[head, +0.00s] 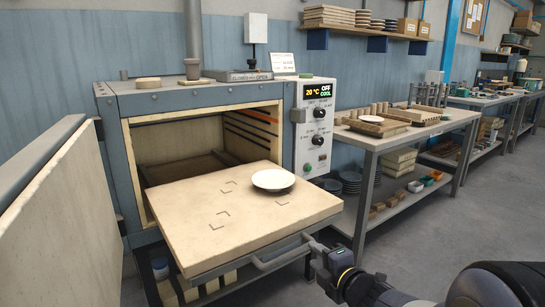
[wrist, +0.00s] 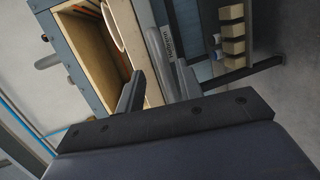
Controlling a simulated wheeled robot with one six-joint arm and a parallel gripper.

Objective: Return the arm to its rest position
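My gripper (head: 316,262) is at the lower middle of the head view, close to the right end of the grey bar handle (head: 282,257) on the pulled-out kiln shelf. In the wrist view my gripper's two dark fingers (wrist: 158,92) stand apart, with nothing clearly held between them. Whether a finger touches the handle I cannot tell. A white plate (head: 273,180) lies flat on the pale shelf (head: 190,232), toward its back right; its rim also shows in the wrist view (wrist: 113,28).
The kiln (head: 112,145) is open in front, and its panel (head: 318,115) reads 20 °C, OFF, COOL. A thick pale slab (head: 65,225) stands at the left. A workbench (head: 400,138) with blocks and boards stands to the right. The floor (head: 440,230) at right is clear.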

